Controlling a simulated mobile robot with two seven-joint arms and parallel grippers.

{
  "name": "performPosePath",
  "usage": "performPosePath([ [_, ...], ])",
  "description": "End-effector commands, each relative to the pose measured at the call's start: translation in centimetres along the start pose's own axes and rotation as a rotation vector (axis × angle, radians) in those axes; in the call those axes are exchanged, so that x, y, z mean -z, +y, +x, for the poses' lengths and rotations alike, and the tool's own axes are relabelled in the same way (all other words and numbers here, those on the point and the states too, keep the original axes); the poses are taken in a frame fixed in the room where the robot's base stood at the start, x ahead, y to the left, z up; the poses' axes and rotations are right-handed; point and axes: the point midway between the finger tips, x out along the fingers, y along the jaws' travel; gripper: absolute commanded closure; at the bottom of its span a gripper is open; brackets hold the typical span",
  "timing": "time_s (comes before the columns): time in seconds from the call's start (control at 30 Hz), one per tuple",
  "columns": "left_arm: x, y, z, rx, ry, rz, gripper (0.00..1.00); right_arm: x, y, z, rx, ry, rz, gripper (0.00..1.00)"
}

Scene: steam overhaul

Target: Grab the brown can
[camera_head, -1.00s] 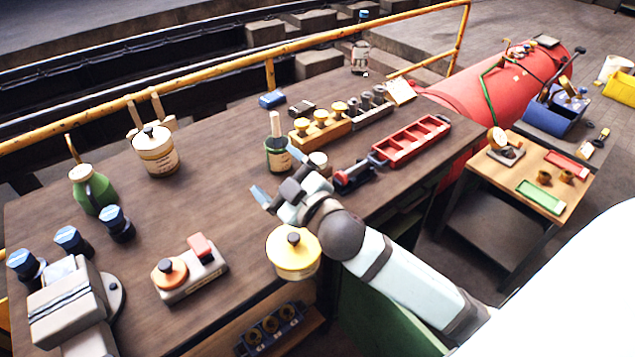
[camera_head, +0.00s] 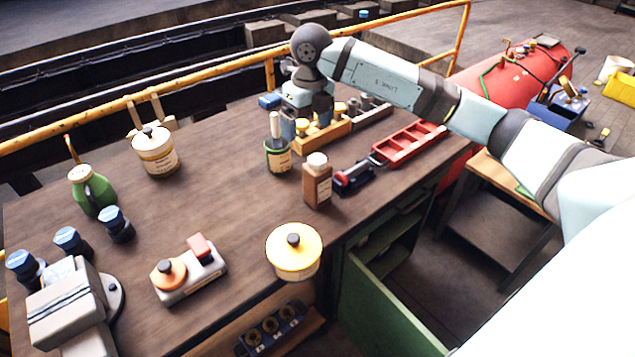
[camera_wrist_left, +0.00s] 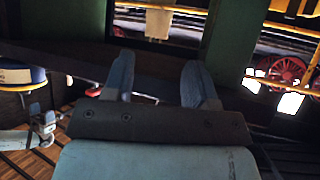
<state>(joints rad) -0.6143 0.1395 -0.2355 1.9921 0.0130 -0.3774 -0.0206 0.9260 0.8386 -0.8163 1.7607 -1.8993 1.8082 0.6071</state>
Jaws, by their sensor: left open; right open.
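The brown can (camera_head: 317,186), with a white cap and a label, stands upright on the workbench near its front edge, in the head view. My right gripper (camera_head: 304,120) is open and points down, above and behind the can and apart from it. Its fingers are near the green pot with a brush (camera_head: 278,156) and partly cover the tray of yellow-topped pieces. My left gripper (camera_wrist_left: 158,82) shows only in the left wrist view, open with nothing between its fingers. The brown can is not visible in that view.
A red tray (camera_head: 410,146) and a dark red-and-black tool (camera_head: 354,178) lie right of the can. A yellow-lidded pot (camera_head: 293,252) stands in front, at the bench edge. Bare bench top (camera_head: 215,195) lies left of the can.

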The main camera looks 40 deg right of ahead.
Motion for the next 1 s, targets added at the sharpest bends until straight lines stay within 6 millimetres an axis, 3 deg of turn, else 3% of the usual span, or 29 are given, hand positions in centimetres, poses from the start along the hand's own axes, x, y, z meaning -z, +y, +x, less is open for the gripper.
performPosePath([
  [0.13,0.1,0.0,-0.1,0.0,0.0,0.0,0.48,0.1,-1.9,-0.1,0.076,0.023,0.034,0.08],
  [0.5,0.9,0.0,-0.5,0.001,0.002,0.0,0.48,0.3,-2.4,6.6,0.075,0.025,0.033,0.08],
  [0.77,1.3,0.0,-0.8,0.001,0.003,0.0,0.48,0.5,-2.7,8.5,0.074,0.025,0.032,0.08],
  [1.0,2.1,0.0,-1.3,0.001,0.002,0.0,0.48,0.7,-3.4,12.0,0.074,0.025,0.032,0.08],
])
